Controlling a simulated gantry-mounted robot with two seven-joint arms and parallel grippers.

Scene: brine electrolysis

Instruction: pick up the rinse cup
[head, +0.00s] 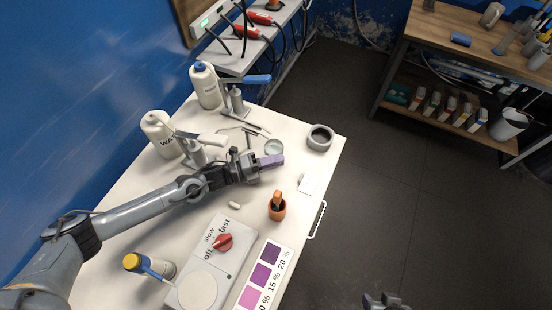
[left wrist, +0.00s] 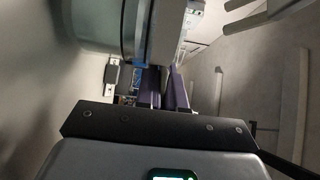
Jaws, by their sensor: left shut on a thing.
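The rinse cup (head: 274,147) appears to be the small clear round vessel near the table's far right part. My left gripper (head: 271,161) is at its near side, its purple fingers shut on it. In the left wrist view a large pale, see-through round wall (left wrist: 95,25) fills the upper left, beside the purple fingers (left wrist: 164,88). The exact grip point is hidden. I cannot tell whether the cup touches the table. My right gripper (head: 386,301) shows only partly at the bottom edge, away from the table; its jaw opening is unclear.
A grey round bowl (head: 320,137) stands right of the cup. White bottles (head: 206,86) and stands with clamps are behind. A stirrer plate (head: 213,262) and purple colour chart (head: 264,275) are in front.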

